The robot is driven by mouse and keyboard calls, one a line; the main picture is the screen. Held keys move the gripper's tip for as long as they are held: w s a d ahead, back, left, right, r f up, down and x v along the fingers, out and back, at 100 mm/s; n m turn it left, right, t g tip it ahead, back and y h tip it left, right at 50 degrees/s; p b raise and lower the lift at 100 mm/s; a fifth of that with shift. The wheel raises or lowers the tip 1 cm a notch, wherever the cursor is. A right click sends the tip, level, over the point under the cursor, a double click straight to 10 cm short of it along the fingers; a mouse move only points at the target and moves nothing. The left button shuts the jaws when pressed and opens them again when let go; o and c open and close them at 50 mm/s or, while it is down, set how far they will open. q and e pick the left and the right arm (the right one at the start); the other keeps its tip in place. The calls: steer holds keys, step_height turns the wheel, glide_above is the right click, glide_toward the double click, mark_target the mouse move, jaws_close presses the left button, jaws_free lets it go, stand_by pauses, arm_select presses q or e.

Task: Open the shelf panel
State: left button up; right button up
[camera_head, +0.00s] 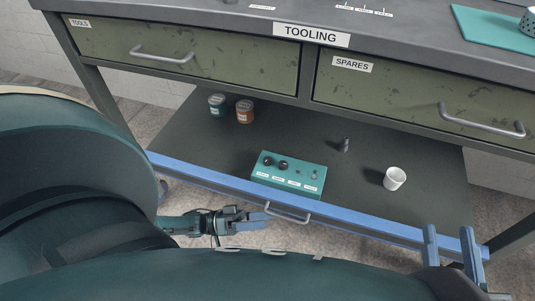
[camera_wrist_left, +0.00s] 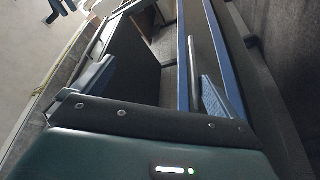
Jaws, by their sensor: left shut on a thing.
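The shelf panel (camera_head: 350,222) is a long blue strip along the front edge of the lower dark shelf. Its grey bar handle (camera_head: 288,214) sits on its front face, left of the middle. My left gripper (camera_head: 264,216) is at the left end of the handle, shut on it. In the left wrist view the handle (camera_wrist_left: 194,68) runs between the blue-padded fingers, close to the right one, beside the blue panel edge (camera_wrist_left: 183,50). My right gripper (camera_head: 450,246) is open and empty, its two blue fingers apart near the panel's right end.
On the lower shelf (camera_head: 300,130) stand a teal jar (camera_head: 217,104), an orange jar (camera_head: 245,111), a teal control box (camera_head: 289,174), a small dark bottle (camera_head: 344,145) and a white cup (camera_head: 394,179). Above are the tools drawer (camera_head: 230,65) and the spares drawer (camera_head: 400,90).

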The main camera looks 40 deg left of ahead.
arm_select(q)
steer(key=shift+o, duration=0.3)
steer(key=shift+s+a+r, duration=0.2)
steer(key=shift+s+a, duration=0.3)
steer(key=shift+a, duration=0.3)
steer(key=shift+s+a+r, duration=0.15)
steer(key=shift+s+a, duration=0.35)
steer(key=shift+a, duration=0.25)
steer(key=shift+s+a+r, duration=0.2)
steer(key=shift+s+a, duration=0.05)
steer(key=shift+a, duration=0.05)
steer(key=c, duration=1.2)
steer(key=shift+s+a, duration=0.2)
steer(key=shift+c, duration=1)
steer(key=r+v, duration=0.1)
steer(key=v, duration=0.5)
steer(key=shift+s+a+r+b, duration=0.25)
steer(key=shift+s+r+b, duration=0.1)
steer(key=shift+r, duration=0.2)
steer(key=shift+r, duration=0.1)
